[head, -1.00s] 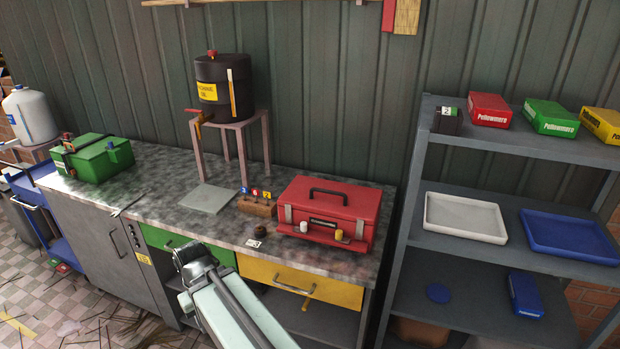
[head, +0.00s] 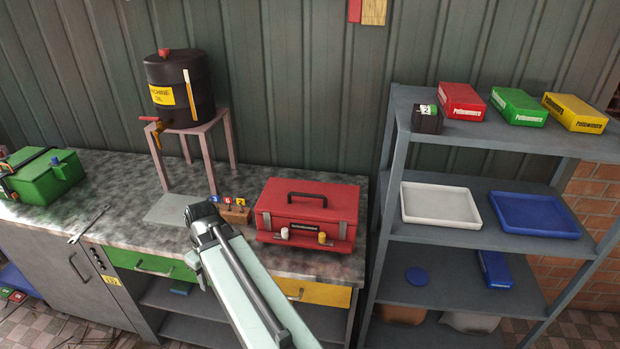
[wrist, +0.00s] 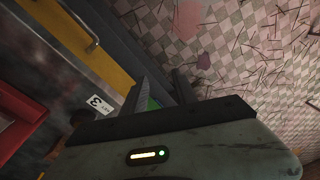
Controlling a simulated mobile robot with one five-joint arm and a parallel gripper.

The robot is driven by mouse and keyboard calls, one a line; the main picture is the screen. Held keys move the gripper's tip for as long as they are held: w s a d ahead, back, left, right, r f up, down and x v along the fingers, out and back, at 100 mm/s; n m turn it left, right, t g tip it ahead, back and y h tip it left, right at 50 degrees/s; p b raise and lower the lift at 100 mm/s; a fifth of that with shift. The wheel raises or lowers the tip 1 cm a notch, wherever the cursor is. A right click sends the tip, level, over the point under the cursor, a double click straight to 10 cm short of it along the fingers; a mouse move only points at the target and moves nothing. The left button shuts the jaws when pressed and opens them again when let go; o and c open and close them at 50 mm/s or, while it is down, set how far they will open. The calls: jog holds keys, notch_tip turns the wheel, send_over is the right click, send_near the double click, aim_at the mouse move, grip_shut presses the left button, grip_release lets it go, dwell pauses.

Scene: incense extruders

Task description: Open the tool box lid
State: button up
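The red tool box (head: 338,203) stands on the right end of the workbench with its lid down. A dark handle lies on top, and two grey latches show on its front. A small white piece and a small yellow piece are at the lower front. In the wrist view a red part of it (wrist: 14,118) shows at the left edge. My gripper (wrist: 160,88) has its two fingers apart, with a gap and a bit of green behind them. In the head view my arm's end is left of the tool box, apart from it; the fingers are hidden there.
The workbench (head: 120,235) has a yellow drawer (head: 322,294) and a green drawer (head: 150,262). A machine oil drum (head: 180,88) on a stand and a block with numbered tags (head: 235,214) are left of the box. A grey shelf (head: 445,234) stands close on the right.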

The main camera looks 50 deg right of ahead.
jog(key=s+d+r+n+t+p, duration=0.1)
jog(key=d+r+n+t+p, duration=0.1)
jog(key=d+r+p, duration=0.95)
jog(key=n+t+p, duration=0.2)
jog(key=n+p, duration=0.1)
jog(key=p, duration=0.2)
send_near(310, 195)
jog(key=b+x, duration=0.8)
jog(key=shift+d, duration=0.15)
jog(key=shift+r, duration=0.2)
grip_shut()
jog(key=shift+s, duration=0.1)
